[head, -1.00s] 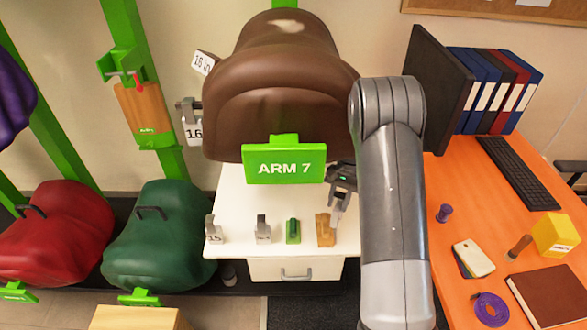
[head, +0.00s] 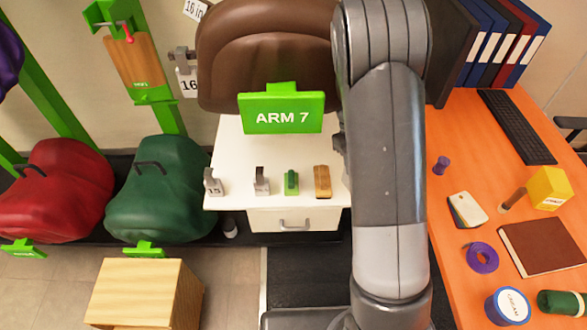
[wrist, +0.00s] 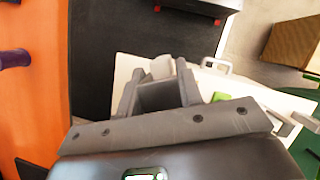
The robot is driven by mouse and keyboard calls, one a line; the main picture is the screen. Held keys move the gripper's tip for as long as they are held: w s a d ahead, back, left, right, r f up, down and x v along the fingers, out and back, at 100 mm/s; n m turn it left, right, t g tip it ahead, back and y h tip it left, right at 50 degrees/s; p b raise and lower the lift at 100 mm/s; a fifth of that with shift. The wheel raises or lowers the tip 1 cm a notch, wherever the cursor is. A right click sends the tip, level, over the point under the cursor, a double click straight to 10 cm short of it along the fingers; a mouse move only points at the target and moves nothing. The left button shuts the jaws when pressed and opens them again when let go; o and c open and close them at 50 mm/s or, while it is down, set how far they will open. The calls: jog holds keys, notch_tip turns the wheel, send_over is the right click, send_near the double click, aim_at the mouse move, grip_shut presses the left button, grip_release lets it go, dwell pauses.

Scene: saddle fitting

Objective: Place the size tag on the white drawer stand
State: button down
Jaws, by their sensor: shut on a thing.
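The white drawer stand (head: 225,146) is below the brown saddle, with a drawer at its front; its pale top also shows in the wrist view (wrist: 273,99). In the head view my gripper is mostly hidden behind my arm, at the stand's right side. In the wrist view my gripper (wrist: 158,85) is shut on a small grey and whitish piece, the size tag (wrist: 162,68), over the stand's edge; its print cannot be read. On the stand are a grey tag marked 15 (head: 213,183), a grey clip (head: 262,181), a green piece (head: 291,183) and a wooden piece (head: 322,181).
The brown saddle (head: 265,55) with a green ARM 7 sign (head: 282,113) overhangs the stand. Grey tag 16 (head: 188,82) hangs at its left. The orange desk (head: 455,262) with several items is to the right. A wooden box (head: 140,290) stands front left.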

jog(key=s+a+r+n, duration=0.1)
jog(key=s+r+n, duration=0.1)
jog(key=s+r, duration=0.45)
jog(key=s+r+n, duration=0.1)
jog(key=s+r, duration=0.2)
jog(key=s, duration=0.6)
jog(key=s+a+r+n+t+h, duration=0.15)
jog(key=s+a+r+n, duration=0.25)
jog(key=a+r, duration=0.75)
jog(key=s+a+r+n+t+h, duration=0.1)
jog(key=s+a+r+n+t, duration=0.2)
jog(key=a+r, duration=0.9)
jog(key=w+a+f+n, duration=0.2)
jog(key=w+a+f, duration=1)
jog(key=w+f, duration=0.7)
jog(key=f, duration=0.7)
jog(key=w+f, duration=0.4)
jog(key=f, duration=0.6)
jog(key=w+f, duration=0.3)
jog(key=f, duration=0.7)
jog(key=shift+w+f+n, duration=0.3)
jog(key=shift+n, duration=0.1)
jog(key=shift+g, duration=0.25)
